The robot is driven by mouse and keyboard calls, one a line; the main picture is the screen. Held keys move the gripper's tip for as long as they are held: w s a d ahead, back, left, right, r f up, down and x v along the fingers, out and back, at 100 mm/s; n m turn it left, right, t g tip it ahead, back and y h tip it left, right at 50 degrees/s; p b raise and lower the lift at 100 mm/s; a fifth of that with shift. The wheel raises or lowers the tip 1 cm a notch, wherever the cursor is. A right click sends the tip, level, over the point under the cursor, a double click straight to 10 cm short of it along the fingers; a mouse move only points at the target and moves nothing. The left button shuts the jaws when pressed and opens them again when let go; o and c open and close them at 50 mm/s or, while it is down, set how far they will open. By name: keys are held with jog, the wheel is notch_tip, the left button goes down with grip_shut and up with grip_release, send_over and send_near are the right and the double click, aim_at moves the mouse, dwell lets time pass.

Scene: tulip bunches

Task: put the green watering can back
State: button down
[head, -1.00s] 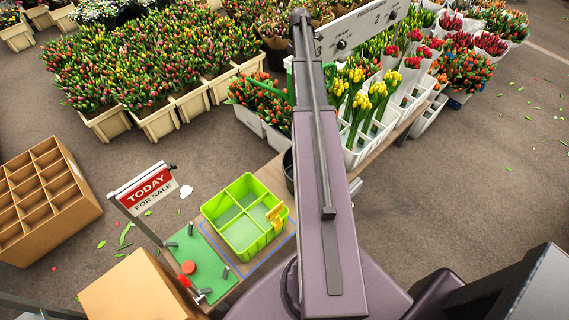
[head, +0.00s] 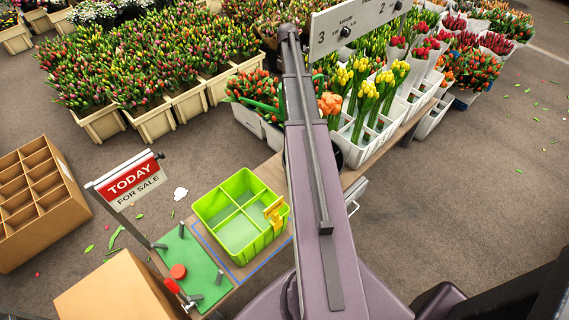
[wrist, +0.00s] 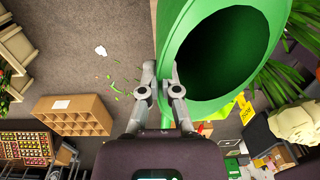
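The green watering can (wrist: 225,55) fills the upper middle of the wrist view, its wide round opening facing the camera. My gripper (wrist: 160,68) has one finger on each side of a green strip at the can's left side and looks shut on it. Whether that strip is handle or wall is hard to tell. In the head view a bit of the can (head: 264,106) shows left of my arm, over orange tulips. My arm hides the rest of it and the gripper there.
A lime-green divided crate (head: 208,210) stands on the bench, near a green mat (head: 190,262) and a TODAY sign (head: 131,181). White bins of yellow tulips (head: 366,98) stand right of my arm. A cardboard divider box (head: 40,200) is on the floor at left.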

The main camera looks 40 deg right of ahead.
jog(key=w+a+f+n+b, duration=0.1)
jog(key=a+f+b, duration=0.3)
jog(key=f+b, duration=1.2)
jog(key=shift+w+a+f+n+b, duration=0.2)
jog(key=shift+f+n+b, duration=0.1)
jog(key=shift+f+n, duration=0.55)
jog(key=shift+f, duration=0.2)
notch_tip(320, 180, down, 6)
jog(key=b, duration=0.6)
jog(key=shift+f+b, duration=1.85)
jog(key=shift+b, duration=0.15)
